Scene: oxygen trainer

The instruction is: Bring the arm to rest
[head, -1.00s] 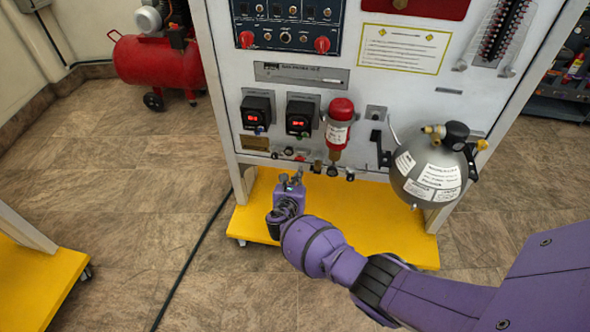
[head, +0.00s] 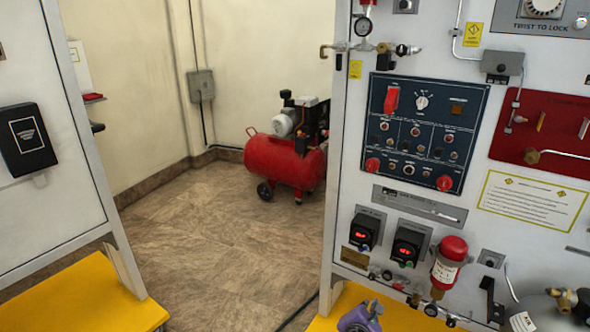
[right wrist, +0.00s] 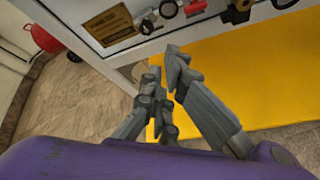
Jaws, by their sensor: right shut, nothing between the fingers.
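My right gripper (head: 375,305) shows at the bottom edge of the head view, in front of the yellow base (head: 400,317) of the trainer panel. Only its top shows there; most of the purple arm is out of frame. In the right wrist view the grey fingers (right wrist: 163,68) point toward the panel's lower edge, over the yellow base. They are shut with nothing between them. The fingers appear apart from the panel. My left gripper is in neither view.
Above the gripper, the panel carries two red-lit displays (head: 408,245), a red cylinder (head: 448,262) and a blue control panel (head: 420,130). A grey tank (head: 540,312) juts out at right. A red compressor (head: 287,160) stands behind. Another panel (head: 45,190) stands left, with open floor (head: 220,240) between.

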